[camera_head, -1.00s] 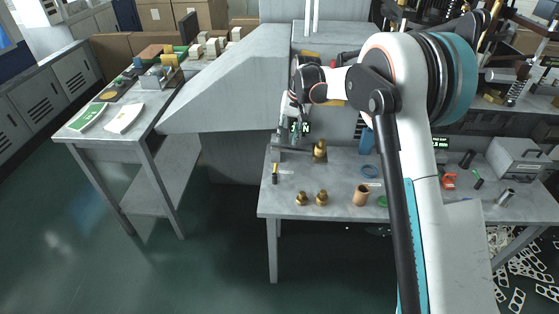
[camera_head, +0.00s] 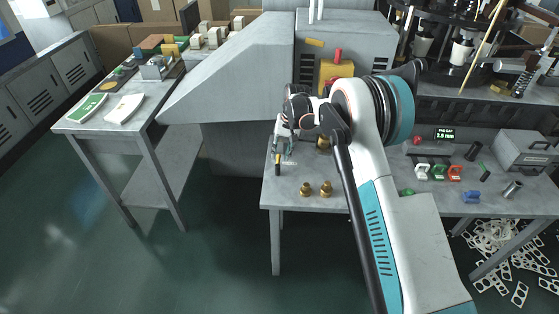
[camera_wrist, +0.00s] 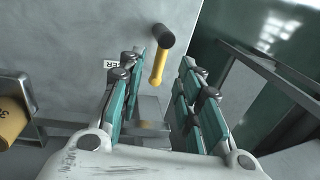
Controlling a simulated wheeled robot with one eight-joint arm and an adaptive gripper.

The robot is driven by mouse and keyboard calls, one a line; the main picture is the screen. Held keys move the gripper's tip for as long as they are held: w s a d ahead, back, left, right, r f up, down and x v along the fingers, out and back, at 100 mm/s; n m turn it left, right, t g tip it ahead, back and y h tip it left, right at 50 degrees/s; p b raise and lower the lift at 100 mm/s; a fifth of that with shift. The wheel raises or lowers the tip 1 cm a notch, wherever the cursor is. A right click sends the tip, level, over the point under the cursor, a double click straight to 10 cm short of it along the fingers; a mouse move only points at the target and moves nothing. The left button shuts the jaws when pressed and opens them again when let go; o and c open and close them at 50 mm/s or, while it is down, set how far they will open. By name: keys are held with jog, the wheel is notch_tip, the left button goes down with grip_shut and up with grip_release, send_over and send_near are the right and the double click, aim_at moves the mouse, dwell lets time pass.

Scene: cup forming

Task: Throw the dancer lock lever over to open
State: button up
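The dancer lock lever has a yellow shaft and a black knob. In the wrist view the lever (camera_wrist: 157,72) shows in the gap between my fingers, with its knob at the far end. A partly covered label (camera_wrist: 110,64) ending in "ER" is beside it. In the head view the lever (camera_head: 278,168) is at the bench's left end. My gripper (camera_wrist: 163,58) is open, its two teal-padded fingers spread on either side of the lever with space around it. In the head view my gripper (camera_head: 285,146) is just above the lever. Contact cannot be seen.
The grey bench (camera_head: 284,201) ends close to the lever on the left, with open floor beyond. Two brass fittings (camera_head: 305,189) stand right of the lever, near the front edge. My arm covers the bench's middle.

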aim_at(279, 161)
jog(key=shift+a+f+b, duration=0.2)
jog(key=shift+f, duration=0.7)
jog(key=shift+a+f+b, duration=0.15)
jog(key=shift+a+f, duration=0.05)
jog(key=shift+f, duration=0.7)
grip_shut()
